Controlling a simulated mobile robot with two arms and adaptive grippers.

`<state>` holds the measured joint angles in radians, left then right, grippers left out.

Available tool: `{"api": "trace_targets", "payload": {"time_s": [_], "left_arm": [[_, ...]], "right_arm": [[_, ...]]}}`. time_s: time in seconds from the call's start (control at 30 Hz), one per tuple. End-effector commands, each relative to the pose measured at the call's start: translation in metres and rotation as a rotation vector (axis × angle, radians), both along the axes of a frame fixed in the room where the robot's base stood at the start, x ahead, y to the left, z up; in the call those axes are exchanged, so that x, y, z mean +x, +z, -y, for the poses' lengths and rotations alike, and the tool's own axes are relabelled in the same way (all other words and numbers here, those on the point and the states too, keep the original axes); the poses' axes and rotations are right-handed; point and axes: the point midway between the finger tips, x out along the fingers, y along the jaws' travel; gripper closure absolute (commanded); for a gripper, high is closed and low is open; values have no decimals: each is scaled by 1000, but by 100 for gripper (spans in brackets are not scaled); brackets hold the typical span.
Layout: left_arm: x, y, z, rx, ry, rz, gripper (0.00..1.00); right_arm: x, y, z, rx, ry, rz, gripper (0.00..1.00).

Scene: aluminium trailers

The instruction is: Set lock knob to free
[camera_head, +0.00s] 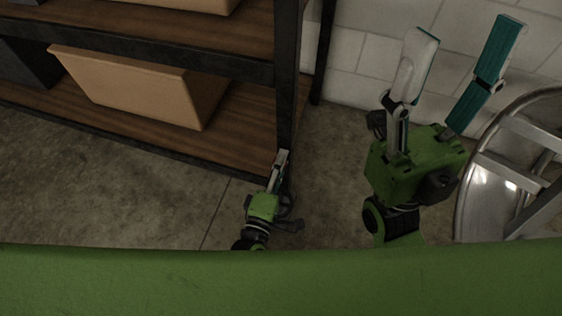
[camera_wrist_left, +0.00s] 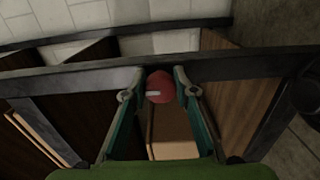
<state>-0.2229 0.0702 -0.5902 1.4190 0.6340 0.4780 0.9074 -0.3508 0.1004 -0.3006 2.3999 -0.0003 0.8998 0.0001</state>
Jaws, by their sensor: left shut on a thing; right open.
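A round red lock knob (camera_wrist_left: 160,82) with a pale pointer mark shows in the left wrist view, in front of a dark metal bar. My left gripper (camera_wrist_left: 160,90) has one finger on each side of the knob and is shut on it. In the head view my left gripper (camera_head: 282,156) is at the dark shelf post, and the knob is hidden there. My right gripper (camera_head: 464,35) is open and empty, raised in front of the white wall with its fingers spread wide.
A dark-framed shelf (camera_head: 180,45) with wooden boards holds a cardboard box (camera_head: 135,85) at the left. A round silver metal frame (camera_head: 490,190) stands at the right, close to my right gripper. Bare concrete floor (camera_head: 120,200) lies in front of the shelf.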

Motion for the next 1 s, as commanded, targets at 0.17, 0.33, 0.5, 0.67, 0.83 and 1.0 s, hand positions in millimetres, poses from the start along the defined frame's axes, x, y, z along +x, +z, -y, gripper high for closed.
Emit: {"api": "trace_targets", "payload": {"time_s": [0.17, 0.33, 0.5, 0.67, 0.83, 1.0], "left_arm": [[-1, -1, 0, 2, -2, -3, 57], [0, -1, 0, 1, -1, -2, 57], [-4, -1, -1, 1, -1, -2, 57], [-25, -2, -8, 1, -2, -4, 57], [-61, -2, -19, 1, -2, -6, 57], [-92, -1, -30, 1, -2, -4, 57]], "right_arm": [[0, 0, 0, 0, 0, 0, 42], [0, 0, 0, 0, 0, 0, 42], [0, 1, 1, 2, -2, 4, 42], [0, 1, 1, 2, -1, 3, 42], [0, 0, 0, 0, -1, 2, 42], [0, 0, 0, 0, -1, 1, 42]]}}
